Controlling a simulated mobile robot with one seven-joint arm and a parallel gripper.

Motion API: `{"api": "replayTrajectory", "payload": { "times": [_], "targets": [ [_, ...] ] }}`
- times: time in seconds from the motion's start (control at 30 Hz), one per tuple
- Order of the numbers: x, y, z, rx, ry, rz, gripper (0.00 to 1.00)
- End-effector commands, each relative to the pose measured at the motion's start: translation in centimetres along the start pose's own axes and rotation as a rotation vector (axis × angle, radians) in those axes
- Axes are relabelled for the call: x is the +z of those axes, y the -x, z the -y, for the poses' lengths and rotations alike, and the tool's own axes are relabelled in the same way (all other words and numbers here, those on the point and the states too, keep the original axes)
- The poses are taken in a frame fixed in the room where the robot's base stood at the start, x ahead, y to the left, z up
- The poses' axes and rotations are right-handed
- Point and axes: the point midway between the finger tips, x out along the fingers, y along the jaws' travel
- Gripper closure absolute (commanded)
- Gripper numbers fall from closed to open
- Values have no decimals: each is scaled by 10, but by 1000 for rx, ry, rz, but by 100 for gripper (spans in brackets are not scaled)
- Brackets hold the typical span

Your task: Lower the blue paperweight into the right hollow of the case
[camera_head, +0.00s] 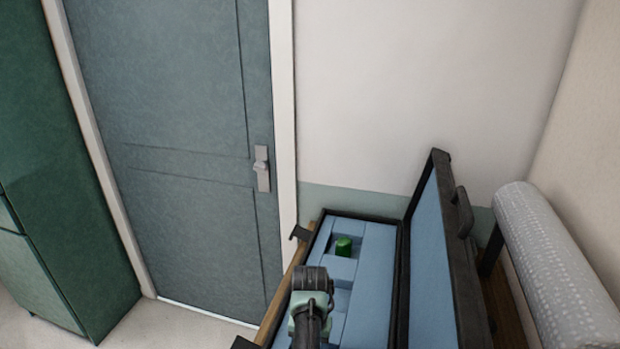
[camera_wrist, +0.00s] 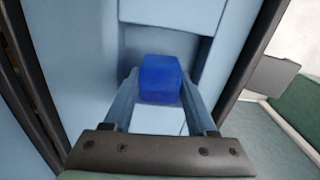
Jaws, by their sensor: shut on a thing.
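The case (camera_head: 376,245) lies open in the head view, lined with light blue foam that has hollows cut in it. A green piece (camera_head: 344,246) sits in the far hollow. In the wrist view my gripper (camera_wrist: 160,98) is shut on the blue paperweight (camera_wrist: 160,76), one finger on each side of it. The paperweight is over the foam (camera_wrist: 90,60) of the case, by a recessed area. I cannot tell how far above the hollow's floor it is. In the head view my wrist hides the paperweight and the near hollows.
The case's raised lid (camera_head: 432,262) stands to the right of the hollows. A dark latch (camera_head: 300,233) sticks out at the case's left edge. A patterned pale roll (camera_head: 550,265) is further right. A grey-green door (camera_head: 180,150) and a green cabinet (camera_head: 65,170) are to the left.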

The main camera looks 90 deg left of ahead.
Motion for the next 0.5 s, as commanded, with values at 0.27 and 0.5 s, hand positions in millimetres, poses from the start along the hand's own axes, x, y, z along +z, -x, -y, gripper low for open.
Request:
{"api": "replayTrajectory", "payload": {
  "times": [0.27, 0.5],
  "targets": [
    [0, -4, 0, 0, 0, -1, 100],
    [0, -8, 0, 0, 0, -1, 100]
  ]
}}
